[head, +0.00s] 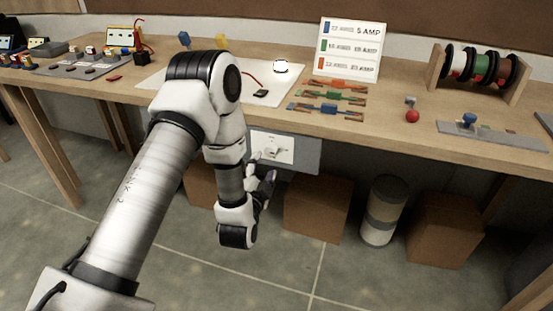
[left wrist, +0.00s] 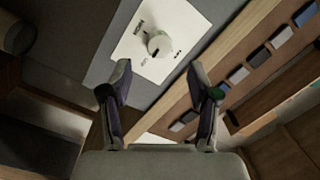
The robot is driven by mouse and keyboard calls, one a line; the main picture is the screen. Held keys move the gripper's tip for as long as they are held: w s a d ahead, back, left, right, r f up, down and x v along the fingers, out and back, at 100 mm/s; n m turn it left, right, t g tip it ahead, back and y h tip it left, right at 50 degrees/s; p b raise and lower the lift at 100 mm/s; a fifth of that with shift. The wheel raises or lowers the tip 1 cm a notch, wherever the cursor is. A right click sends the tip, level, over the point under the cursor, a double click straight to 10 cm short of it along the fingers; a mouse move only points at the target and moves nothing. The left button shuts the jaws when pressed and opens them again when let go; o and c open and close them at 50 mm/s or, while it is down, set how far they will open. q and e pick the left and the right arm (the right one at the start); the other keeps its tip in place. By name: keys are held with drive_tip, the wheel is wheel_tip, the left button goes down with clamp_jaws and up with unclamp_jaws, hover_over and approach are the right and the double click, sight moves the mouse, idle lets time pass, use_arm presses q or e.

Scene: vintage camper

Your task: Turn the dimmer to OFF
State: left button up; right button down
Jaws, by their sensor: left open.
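The dimmer is a pale round knob (left wrist: 158,43) on a white plate (left wrist: 172,22) with small dark labels around it, too small to read surely. In the head view the plate (head: 285,149) is on a grey panel under the workbench's front edge. The knob shows partly there, close to my gripper. My left gripper (head: 263,171) is below the bench edge, in front of the panel. In the left wrist view my left gripper (left wrist: 160,76) is open and empty, and the knob appears just beyond the fingertips, between their lines. My right gripper is out of view.
The workbench (head: 395,112) overhangs the panel. On it are a sign (head: 350,48), coloured fuse pieces (head: 331,96), a spool rack (head: 480,66) and a red ball (head: 412,116). Cardboard boxes (head: 318,208) and a grey cylinder (head: 381,212) stand underneath.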

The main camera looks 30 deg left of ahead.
sight(270, 152)
use_arm(q)
drive_tip(key=x, duration=0.5)
drive_tip(key=shift+d, duration=0.15)
drive_tip(key=shift+w+a, duration=0.25)
drive_tip(key=shift+w, duration=0.2)
drive_tip(key=shift+d, duration=0.1)
drive_tip(key=c, duration=1.2)
clamp_jaws()
